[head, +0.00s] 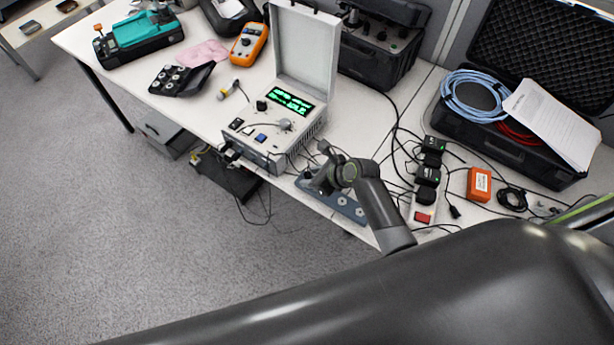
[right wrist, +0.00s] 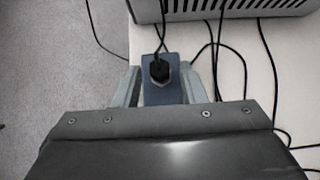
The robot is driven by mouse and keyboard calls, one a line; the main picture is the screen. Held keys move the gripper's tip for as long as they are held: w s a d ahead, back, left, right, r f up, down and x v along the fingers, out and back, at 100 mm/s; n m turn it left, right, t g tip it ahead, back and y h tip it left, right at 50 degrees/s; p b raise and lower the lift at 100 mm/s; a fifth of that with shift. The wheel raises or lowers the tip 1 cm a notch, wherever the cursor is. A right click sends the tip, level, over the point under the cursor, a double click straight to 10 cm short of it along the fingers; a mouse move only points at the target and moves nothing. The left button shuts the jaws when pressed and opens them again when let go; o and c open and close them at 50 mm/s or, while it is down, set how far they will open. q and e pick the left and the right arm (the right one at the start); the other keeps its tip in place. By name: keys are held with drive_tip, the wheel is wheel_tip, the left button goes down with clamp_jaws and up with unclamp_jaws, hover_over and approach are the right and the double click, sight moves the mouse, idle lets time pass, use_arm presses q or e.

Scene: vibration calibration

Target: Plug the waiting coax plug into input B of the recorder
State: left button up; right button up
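The recorder (head: 262,150) is a light grey box with its lid (head: 308,45) raised and a green lit display, standing on the table. A blue-grey holder (head: 347,207) with several round spots lies at the table's front edge, right of the recorder. My right gripper (head: 320,178) is over its left end. In the right wrist view its two fingers (right wrist: 160,82) are apart, with a black plug (right wrist: 159,71) on a cable between them, over the holder (right wrist: 168,93). I see no contact with the plug. Input B cannot be made out. My left gripper is out of view.
A power strip (head: 424,213) with black adapters, an orange box (head: 479,184) and loose cables lie right of the arm. A black case (head: 500,140) with blue cable and papers stands behind. An orange multimeter (head: 249,44) and small black tray (head: 181,79) lie left.

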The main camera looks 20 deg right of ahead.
clamp_jaws()
drive_tip(key=shift+r+p, duration=0.25)
drive_tip(key=shift+p, duration=0.45)
idle(0.3)
drive_tip(key=shift+r+p, duration=1.8)
drive_tip(key=shift+p, duration=0.7)
